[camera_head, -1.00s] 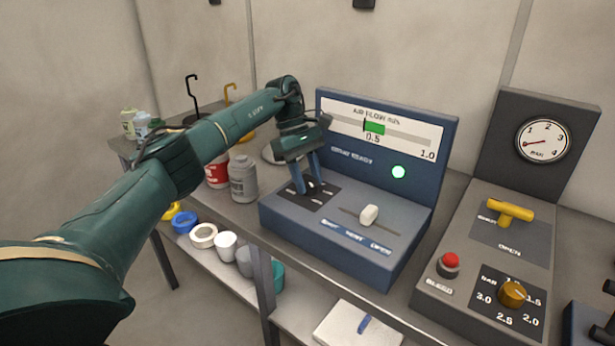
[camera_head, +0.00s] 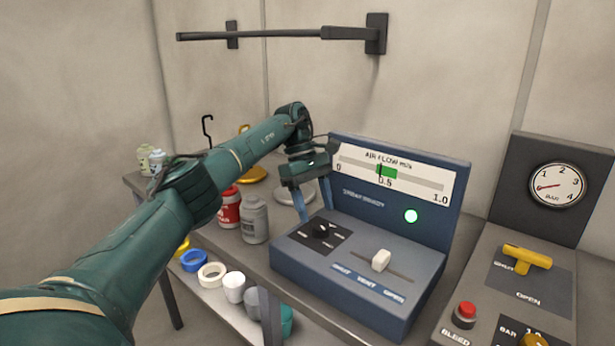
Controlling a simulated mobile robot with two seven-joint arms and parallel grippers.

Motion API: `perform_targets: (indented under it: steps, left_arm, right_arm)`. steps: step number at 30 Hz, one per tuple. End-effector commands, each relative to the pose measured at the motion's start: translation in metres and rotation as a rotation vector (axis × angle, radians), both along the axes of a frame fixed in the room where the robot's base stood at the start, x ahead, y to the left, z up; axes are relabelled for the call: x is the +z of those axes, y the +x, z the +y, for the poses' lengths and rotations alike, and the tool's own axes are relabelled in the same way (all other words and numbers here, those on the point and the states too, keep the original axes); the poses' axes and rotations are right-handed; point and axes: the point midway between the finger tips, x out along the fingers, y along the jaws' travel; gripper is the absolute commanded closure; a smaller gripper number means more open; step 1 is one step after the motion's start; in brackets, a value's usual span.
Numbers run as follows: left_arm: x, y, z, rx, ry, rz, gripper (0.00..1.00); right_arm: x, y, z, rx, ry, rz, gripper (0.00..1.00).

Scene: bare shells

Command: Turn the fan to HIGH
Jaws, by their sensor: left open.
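The fan's black knob (camera_head: 321,231) sits on a dark label plate at the left of the blue control box (camera_head: 420,268). The small lettering around it is too blurred to read. My left gripper (camera_head: 316,213) is open above and around the knob's back side, its blue fingers pointing down; I cannot tell if they touch it. The air flow gauge (camera_head: 395,176) shows its black pointer inside the green band, near 0.5. My right gripper is not in view.
A white slider (camera_head: 381,260) stands right of the knob, above SHUT, VENT and OPEN. A pressure panel with a yellow valve handle (camera_head: 527,256) and red button (camera_head: 465,315) is further right. Bottles, including a grey one (camera_head: 254,219), stand left of the box.

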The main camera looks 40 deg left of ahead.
Motion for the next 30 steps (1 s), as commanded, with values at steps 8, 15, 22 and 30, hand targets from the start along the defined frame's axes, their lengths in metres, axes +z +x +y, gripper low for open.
perform_targets:
  steps: [8, 15, 22, 30]
  left_arm:
    - [0.053, 0.005, 0.018, 0.001, -0.001, 0.001, 0.41]
    - [0.077, 0.006, 0.026, -0.002, -0.001, 0.004, 0.41]
    - [0.086, 0.008, 0.030, -0.002, -0.003, 0.002, 0.41]
    - [0.089, 0.007, 0.033, -0.003, -0.001, 0.001, 0.41]
  right_arm:
    - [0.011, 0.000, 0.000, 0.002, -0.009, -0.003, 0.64]
    - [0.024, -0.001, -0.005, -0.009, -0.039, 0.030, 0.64]
    - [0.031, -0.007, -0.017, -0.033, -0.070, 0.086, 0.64]
    - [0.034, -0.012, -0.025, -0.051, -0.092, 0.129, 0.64]
